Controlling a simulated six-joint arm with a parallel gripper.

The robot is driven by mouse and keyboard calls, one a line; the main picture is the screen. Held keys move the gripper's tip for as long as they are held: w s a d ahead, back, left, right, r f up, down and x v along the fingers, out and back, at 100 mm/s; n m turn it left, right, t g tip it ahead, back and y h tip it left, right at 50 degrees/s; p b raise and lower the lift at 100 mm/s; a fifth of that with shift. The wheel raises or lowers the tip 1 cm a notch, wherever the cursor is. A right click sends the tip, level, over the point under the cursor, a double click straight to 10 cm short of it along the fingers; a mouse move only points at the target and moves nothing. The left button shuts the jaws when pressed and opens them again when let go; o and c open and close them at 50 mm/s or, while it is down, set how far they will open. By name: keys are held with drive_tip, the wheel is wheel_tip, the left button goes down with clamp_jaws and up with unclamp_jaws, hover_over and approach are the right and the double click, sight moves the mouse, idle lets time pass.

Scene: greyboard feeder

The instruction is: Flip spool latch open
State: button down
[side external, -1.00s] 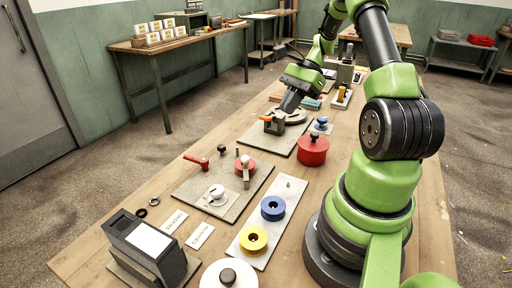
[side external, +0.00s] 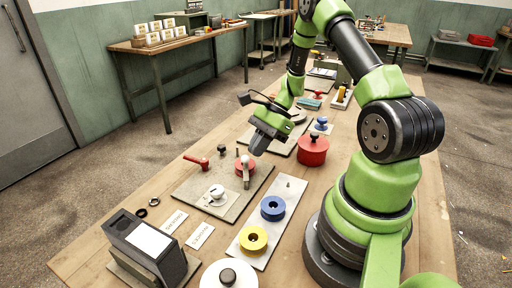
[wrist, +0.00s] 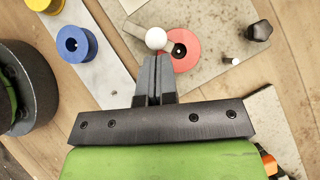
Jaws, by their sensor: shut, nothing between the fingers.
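The red spool (side external: 251,168) sits on a grey board (side external: 190,187); it also shows in the wrist view (wrist: 188,60). A pale lever with a white ball knob (side external: 245,159) stands at the spool's side. In the wrist view the white knob (wrist: 156,38) overlaps the spool's left edge. My gripper (side external: 257,150) is shut and empty, just behind and above the knob in the side view. In the wrist view its fingertips (wrist: 153,60) point at the knob with a small gap in the picture; whether they touch is unclear.
A red-handled lever (side external: 197,161), a black knob (side external: 222,149) and a white round part (side external: 217,192) share the board. A blue spool (side external: 273,207) and yellow spool (side external: 253,239) lie on a pale plate. A red canister (side external: 313,151) stands to the right.

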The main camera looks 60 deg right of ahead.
drive_tip(key=shift+w+a, duration=0.1)
drive_tip(key=shift+a, duration=0.15)
